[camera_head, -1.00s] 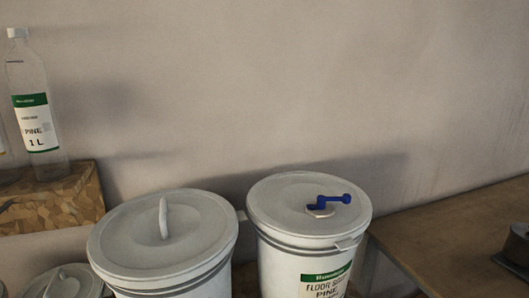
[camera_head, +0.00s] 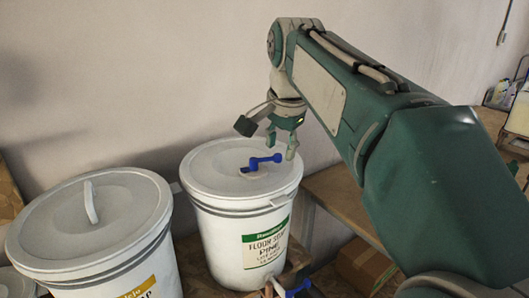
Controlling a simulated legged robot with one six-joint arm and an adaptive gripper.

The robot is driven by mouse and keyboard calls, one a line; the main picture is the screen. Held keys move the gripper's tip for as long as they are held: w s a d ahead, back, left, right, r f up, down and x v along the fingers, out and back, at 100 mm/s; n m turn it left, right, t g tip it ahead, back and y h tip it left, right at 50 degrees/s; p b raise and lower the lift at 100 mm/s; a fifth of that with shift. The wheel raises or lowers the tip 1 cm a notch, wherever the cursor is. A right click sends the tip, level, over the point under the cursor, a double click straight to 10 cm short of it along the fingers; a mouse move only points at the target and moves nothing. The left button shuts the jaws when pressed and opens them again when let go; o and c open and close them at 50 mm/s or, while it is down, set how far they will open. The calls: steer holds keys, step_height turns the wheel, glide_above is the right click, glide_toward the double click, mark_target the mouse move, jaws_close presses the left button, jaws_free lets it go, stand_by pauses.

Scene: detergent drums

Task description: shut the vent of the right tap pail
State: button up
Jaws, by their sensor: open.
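The right pail (camera_head: 228,228) is white with a green-banded label reading floor and pine. Its white lid (camera_head: 205,170) carries a blue vent lever (camera_head: 265,160), which lies across the lid and points to the right. A blue-handled tap (camera_head: 290,287) shows low on the pail's front, partly cut off by the picture's lower edge. My gripper (camera_head: 281,150) is open and empty, fingers down, just above the right part of the lid near the lever's outer end. I cannot tell whether a finger touches the lever.
A second white pail (camera_head: 95,235), with an upright grip on its lid, stands close on the left. A wooden bench (camera_head: 345,195) is to the right, under my arm. The wall (camera_head: 130,70) is close behind the pails.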

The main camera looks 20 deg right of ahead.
steer(key=w+d+r+m+g, duration=0.1)
steer(key=w+d+r+m, duration=0.15)
steer(key=w+m, duration=0.55)
steer(key=shift+n, duration=0.6)
steer(key=x, duration=0.7)
steer(key=w+a+x, duration=0.1)
steer(key=x, duration=0.2)
steer(key=shift+w+a+f, duration=0.1)
steer(key=shift+w+f, duration=0.05)
steer(key=shift+f, duration=0.1)
jaws_close()
